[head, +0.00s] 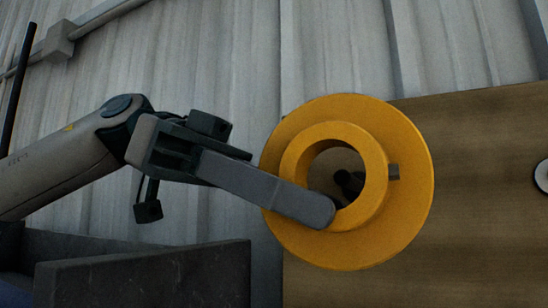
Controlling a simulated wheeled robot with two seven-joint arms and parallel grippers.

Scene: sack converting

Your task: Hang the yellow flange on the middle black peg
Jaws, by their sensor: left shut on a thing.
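The yellow flange (405,220) is a wide disc with a raised hub ring, held upright in front of a wooden board (490,200). My left gripper (318,208) comes in from the left and is shut on the flange at the left of its hub. Through the flange's hole a dark peg (349,184) shows; how near its tip is to the hole, or whether it enters it, I cannot tell. Other pegs are not visible. My right gripper is not in view.
A dark grey bin or box (145,275) stands at the lower left, below my left arm. A corrugated grey wall (240,60) is behind, with a pipe (105,12) at top left. A round white disc (542,176) is on the board at the right edge.

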